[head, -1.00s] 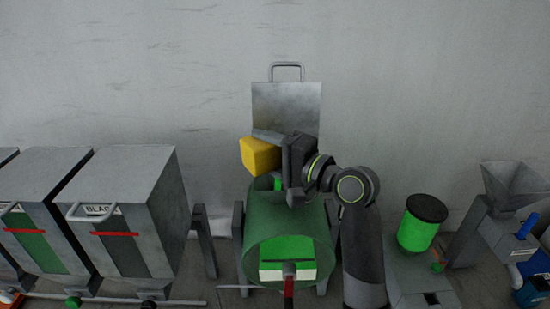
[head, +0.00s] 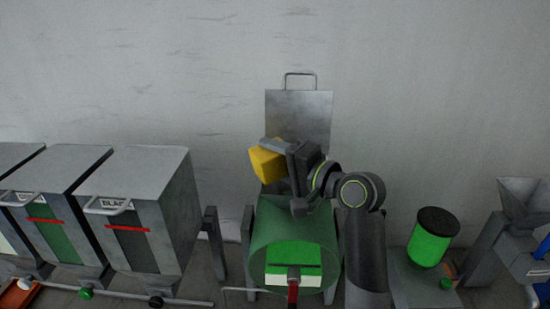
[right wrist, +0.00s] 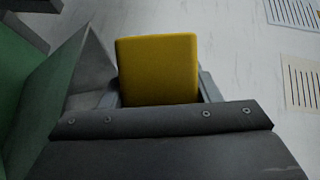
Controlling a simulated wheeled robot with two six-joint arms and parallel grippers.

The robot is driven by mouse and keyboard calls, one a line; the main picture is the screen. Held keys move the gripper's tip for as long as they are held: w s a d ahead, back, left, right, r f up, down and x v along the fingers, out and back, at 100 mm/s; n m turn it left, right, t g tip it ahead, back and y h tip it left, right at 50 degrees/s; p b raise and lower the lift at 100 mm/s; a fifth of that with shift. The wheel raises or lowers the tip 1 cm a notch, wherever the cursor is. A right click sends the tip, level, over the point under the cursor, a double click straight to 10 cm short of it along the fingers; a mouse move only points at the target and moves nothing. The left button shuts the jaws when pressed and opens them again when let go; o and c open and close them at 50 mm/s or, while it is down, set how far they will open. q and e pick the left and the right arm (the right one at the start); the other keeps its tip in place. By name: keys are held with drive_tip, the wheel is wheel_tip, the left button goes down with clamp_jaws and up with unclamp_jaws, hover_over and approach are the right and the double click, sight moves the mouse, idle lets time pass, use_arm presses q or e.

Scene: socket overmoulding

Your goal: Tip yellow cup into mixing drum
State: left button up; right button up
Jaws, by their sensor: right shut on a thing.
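The yellow cup (head: 266,164) is held in my right gripper (head: 280,160), above the back of the mixing drum. In the right wrist view the yellow cup (right wrist: 158,68) sits between the fingers, its flat side towards the camera. The cup looks tilted in the head view; its opening and contents are hidden. The mixing drum (head: 328,225) is a translucent green cylinder with bright green and white inside. Its raised metal lid (head: 300,118) stands behind the cup. My left gripper is not in view.
Grey bins (head: 165,170) with handles and red bars stand to the left. A green canister with a black top (head: 431,240) stands to the right of my right arm. A grey hopper (head: 523,200) is at the far right.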

drive_tip(key=shift+s+a+f+n+h, duration=0.25)
drive_tip(key=shift+a+n+h, duration=0.1)
drive_tip(key=shift+n, duration=0.25)
drive_tip(key=shift+s+a+f+n+h, duration=0.2)
drive_tip(key=shift+n+h, duration=0.15)
drive_tip(key=shift+n, duration=0.25)
drive_tip(key=shift+a+f+b, duration=0.1)
drive_tip(key=shift+b, duration=0.2)
